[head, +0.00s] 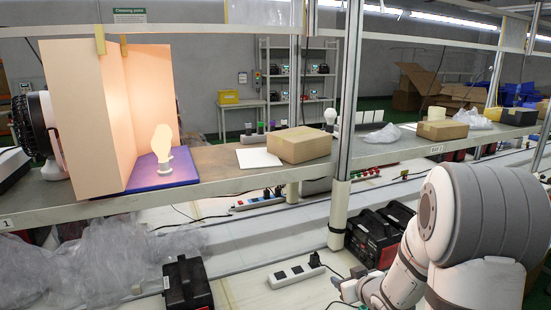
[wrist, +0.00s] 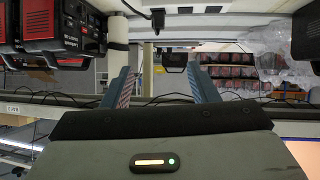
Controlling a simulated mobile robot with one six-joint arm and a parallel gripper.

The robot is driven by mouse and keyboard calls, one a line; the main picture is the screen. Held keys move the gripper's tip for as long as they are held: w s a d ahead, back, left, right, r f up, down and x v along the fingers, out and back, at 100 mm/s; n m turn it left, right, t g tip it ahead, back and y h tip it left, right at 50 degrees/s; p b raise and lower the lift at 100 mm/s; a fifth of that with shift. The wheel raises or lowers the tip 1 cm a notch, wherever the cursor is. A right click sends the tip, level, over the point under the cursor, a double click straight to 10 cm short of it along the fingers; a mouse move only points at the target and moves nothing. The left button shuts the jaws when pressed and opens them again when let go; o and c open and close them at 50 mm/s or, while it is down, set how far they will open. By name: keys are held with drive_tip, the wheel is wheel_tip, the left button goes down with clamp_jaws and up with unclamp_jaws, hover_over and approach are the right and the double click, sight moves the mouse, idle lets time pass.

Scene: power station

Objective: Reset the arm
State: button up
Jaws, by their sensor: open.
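My arm (head: 480,220) is at the lower right in the head view, folded low in front of the shelf. My gripper (wrist: 158,68) shows in the wrist view with its two blue-grey fingers spread apart and nothing between them. In the head view only a small part of the gripper shows, near the lower edge, beside a white power strip (head: 296,275); its fingertips are hard to make out there. The wrist picture looks upside down.
A lit bulb (head: 161,142) stands on a blue base (head: 165,178) before a cardboard screen. A closed box (head: 299,145) sits on the shelf. Black-red machines (head: 378,236) stand below, close to my arm. Plastic wrap (head: 90,262) lies at lower left.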

drive_tip(key=s+a+r+m+g+h+b, duration=0.1)
drive_tip(key=s+g, duration=0.3)
drive_tip(key=s, duration=0.9)
drive_tip(key=s+a+r+m+g+h+b, duration=0.1)
drive_tip(key=s+a+r+m+g+b, duration=0.1)
drive_tip(key=s, duration=1.2)
wheel_tip(320, 180, up, 3)
drive_tip(key=a+g+b, duration=0.1)
drive_tip(key=g, duration=0.2)
drive_tip(key=shift+a+f+m+h, duration=0.15)
drive_tip(key=shift+a+m+h, duration=0.15)
drive_tip(key=shift+a+m, duration=0.1)
